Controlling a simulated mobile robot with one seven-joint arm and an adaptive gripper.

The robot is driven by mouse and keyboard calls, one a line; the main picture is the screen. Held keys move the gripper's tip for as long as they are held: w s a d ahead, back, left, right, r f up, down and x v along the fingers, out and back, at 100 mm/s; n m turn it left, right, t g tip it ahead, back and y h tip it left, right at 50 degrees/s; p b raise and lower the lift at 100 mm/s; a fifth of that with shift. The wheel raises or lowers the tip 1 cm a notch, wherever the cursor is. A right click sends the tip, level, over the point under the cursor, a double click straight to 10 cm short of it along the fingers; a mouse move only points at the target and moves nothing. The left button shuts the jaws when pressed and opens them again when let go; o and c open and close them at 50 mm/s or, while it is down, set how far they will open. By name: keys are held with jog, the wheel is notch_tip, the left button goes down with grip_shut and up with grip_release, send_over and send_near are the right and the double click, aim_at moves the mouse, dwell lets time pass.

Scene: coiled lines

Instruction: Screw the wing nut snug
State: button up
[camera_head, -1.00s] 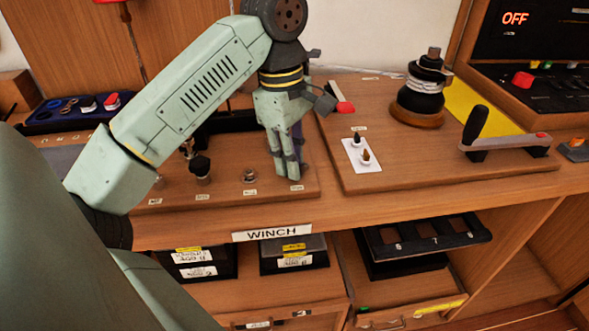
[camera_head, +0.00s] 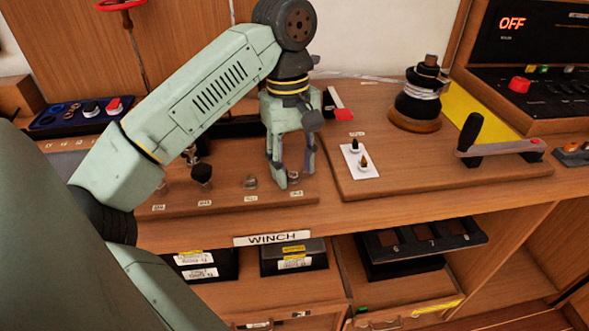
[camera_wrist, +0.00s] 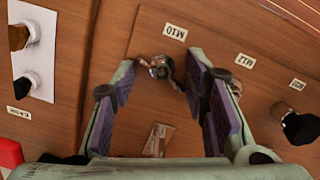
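A small metallic piece that looks like the wing nut (camera_wrist: 160,68) sits on the board by the M10 label (camera_wrist: 174,32). In the head view it shows as a small grey shape (camera_head: 293,178) at the board's front right. My gripper (camera_wrist: 157,62) is open with purple pads, one finger on each side of the piece. In the wrist view the piece lies near the fingertips, closer to the right one. I cannot tell if a pad touches it. In the head view my gripper (camera_head: 293,172) points down over this spot. The thread is too small to make out.
A similar metal fitting (camera_head: 250,182) and a black knob (camera_head: 202,173) stand left along the board. To the right are a white card (camera_head: 360,160) with two small pieces, a winch drum (camera_head: 418,98) and a black-handled lever (camera_head: 470,130).

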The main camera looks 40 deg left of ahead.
aim_at(291, 174)
jog(key=shift+o, duration=0.5)
jog(key=o, duration=0.5)
jog(key=shift+c, duration=0.2)
notch_tip(291, 174, up, 5)
jog(key=p, duration=0.4)
jog(key=shift+s, duration=0.1)
jog(key=shift+a, duration=0.1)
notch_tip(291, 174, up, 7)
jog(key=shift+w+a+r, duration=0.2)
jog(key=shift+a, duration=0.2)
